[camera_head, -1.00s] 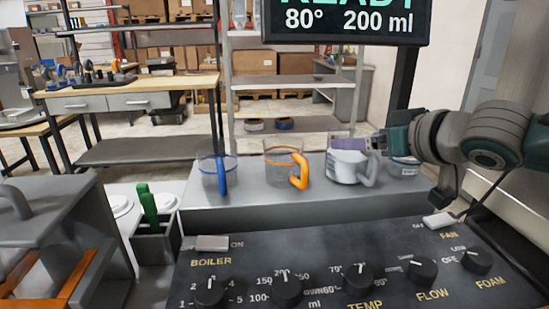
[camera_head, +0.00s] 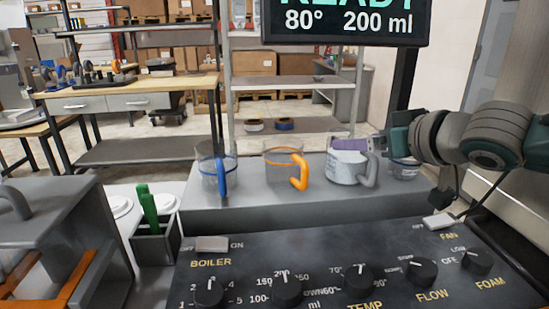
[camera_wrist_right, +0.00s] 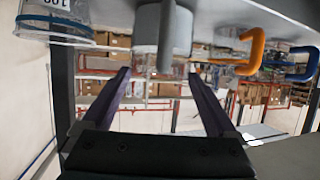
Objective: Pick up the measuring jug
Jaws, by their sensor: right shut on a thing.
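The measuring jug (camera_head: 347,168) has a grey handle and pale body with faint markings. It stands on the grey ledge, third from the left in a row of jugs. My right gripper (camera_head: 347,144) reaches in from the right, its purple fingers at the jug's upper part and shut on it. In the right wrist view the two fingers (camera_wrist_right: 165,95) lie on either side of the jug (camera_wrist_right: 150,25), which shows upside down with its handle towards the camera. The jug's far side is hidden. My left gripper is not in view.
A blue-handled jug (camera_head: 209,184) and an orange-handled jug (camera_head: 279,165) stand to the left. A clear blue-rimmed vessel (camera_head: 405,169) stands close on the right, partly behind my arm. A control panel (camera_head: 320,235) with knobs lies in front. A display (camera_head: 347,22) hangs above.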

